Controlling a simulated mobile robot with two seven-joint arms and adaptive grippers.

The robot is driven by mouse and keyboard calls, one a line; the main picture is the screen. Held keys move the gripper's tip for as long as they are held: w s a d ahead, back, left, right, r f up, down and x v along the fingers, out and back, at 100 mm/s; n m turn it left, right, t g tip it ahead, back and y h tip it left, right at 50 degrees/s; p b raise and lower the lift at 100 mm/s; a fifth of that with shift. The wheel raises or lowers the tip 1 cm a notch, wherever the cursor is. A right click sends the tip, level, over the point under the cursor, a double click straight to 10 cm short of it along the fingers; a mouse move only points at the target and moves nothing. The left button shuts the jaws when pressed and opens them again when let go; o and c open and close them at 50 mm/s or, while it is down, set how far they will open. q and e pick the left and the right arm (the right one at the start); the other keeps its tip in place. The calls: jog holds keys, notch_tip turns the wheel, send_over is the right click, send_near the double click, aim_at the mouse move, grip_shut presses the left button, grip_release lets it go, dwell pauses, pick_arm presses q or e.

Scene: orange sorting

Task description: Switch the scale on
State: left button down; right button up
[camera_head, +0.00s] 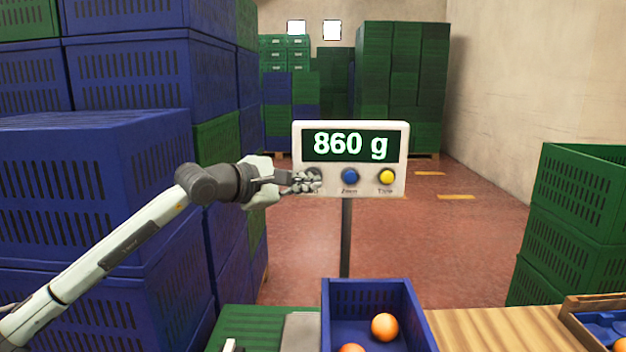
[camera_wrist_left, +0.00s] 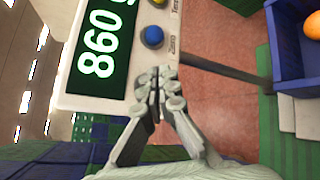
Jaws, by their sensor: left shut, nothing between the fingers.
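The scale display (camera_head: 350,128) is a white panel on a dark post, lit and reading "860 g" in the head view. It also shows turned sideways in the left wrist view (camera_wrist_left: 105,103). A blue button (camera_head: 349,176) and a yellow button (camera_head: 387,177) are on its lower edge. My left gripper (camera_head: 314,180) is shut and empty, its fingertips at the panel's lower left corner, covering the spot left of the blue button. In the left wrist view the fingertips (camera_wrist_left: 158,88) overlap the panel beside the blue button (camera_wrist_left: 152,37); I cannot tell whether they touch. My right gripper is not in view.
A blue crate (camera_head: 328,310) with oranges (camera_head: 385,327) stands below the display. A wooden surface (camera_head: 490,330) and a box (camera_head: 592,302) are at the lower right. Blue crates (camera_head: 95,190) are stacked on the left, green crates (camera_head: 570,235) on the right.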

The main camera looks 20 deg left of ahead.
pick_arm(q)
jog(key=s+b, duration=0.1)
jog(key=s, duration=0.1)
jog(key=s+d+b, duration=0.1)
jog(key=s, duration=0.1)
jog(key=shift+s+d+b, duration=0.2)
jog(key=shift+s+b, duration=0.1)
jog(key=shift+s, duration=0.1)
dwell(0.6)
